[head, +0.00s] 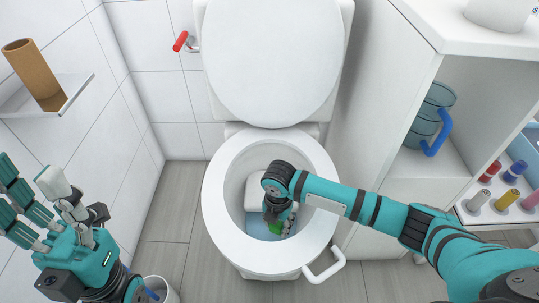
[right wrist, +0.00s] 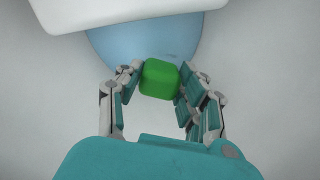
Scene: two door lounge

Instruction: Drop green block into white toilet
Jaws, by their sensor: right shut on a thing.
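The white toilet (head: 218,205) stands in the middle of the head view with its lid up and its bowl open. My right gripper (head: 283,222) is inside the bowl opening, pointing down. It is shut on the green block (right wrist: 160,79), which sits between the fingertips in the right wrist view. A small part of the green block (head: 288,226) also shows in the head view; the rest is hidden by the gripper. Blue water lies beyond the block in the right wrist view. My left gripper (head: 40,205) is open and empty at the lower left, apart from the toilet.
A white cabinet (head: 420,70) stands right of the toilet, with a blue jug (head: 428,115) and several coloured bottles. A shelf (head: 72,88) with a cardboard tube (head: 33,72) is on the left wall. A white handle (head: 325,268) juts from the seat's front right.

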